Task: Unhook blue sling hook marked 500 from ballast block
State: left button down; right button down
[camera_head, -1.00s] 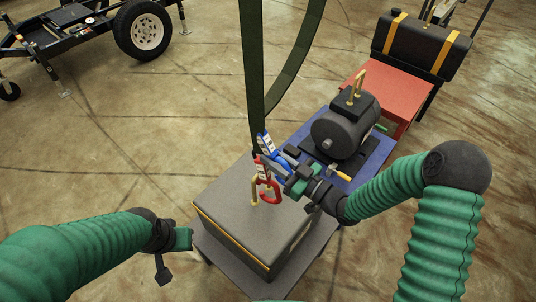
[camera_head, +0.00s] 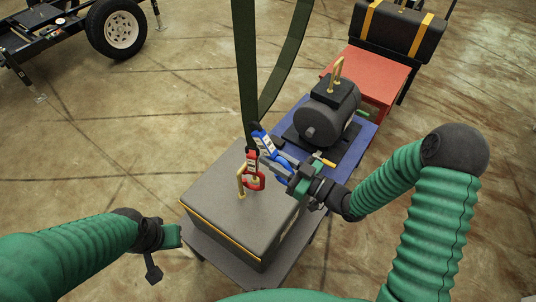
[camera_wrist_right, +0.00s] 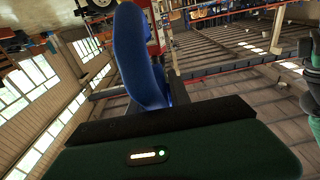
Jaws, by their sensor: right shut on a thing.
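The blue sling hook (camera_head: 265,143) hangs from the dark green sling (camera_head: 247,75) above the ballast block's far right part. My right gripper (camera_head: 289,174) is shut on it. In the wrist view the blue hook (camera_wrist_right: 143,60) stands up large behind the gripper's dark edge. It looks apart from the block's gold lifting eye (camera_head: 241,181), though its lower end is partly hidden by the gripper. A red hook (camera_head: 255,181) sits at the gold eye. The grey ballast block (camera_head: 225,215) rests on a low stand. My left gripper (camera_head: 170,237) is left of the block, its fingers unclear.
A blue table (camera_head: 357,137) with a dark motor (camera_head: 326,113) stands just behind my right gripper. A red table (camera_head: 375,75) with a black tank (camera_head: 397,30) is beyond. A trailer (camera_head: 55,45) is at the far left. The floor left of the block is open.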

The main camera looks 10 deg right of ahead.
jog(key=shift+s+d+r, duration=0.1)
jog(key=shift+s+d, duration=0.25)
jog(key=shift+s+d+f+b, duration=0.4)
jog(key=shift+s+d+f, duration=0.1)
jog(key=shift+f, duration=0.1)
jog(key=shift+s+d+f+b, duration=0.4)
jog(key=shift+d+f, duration=0.05)
jog(key=shift+f, duration=0.15)
jog(key=c, duration=1.1)
grip_release()
jog(key=shift+s, duration=0.1)
jog(key=shift+f, duration=0.1)
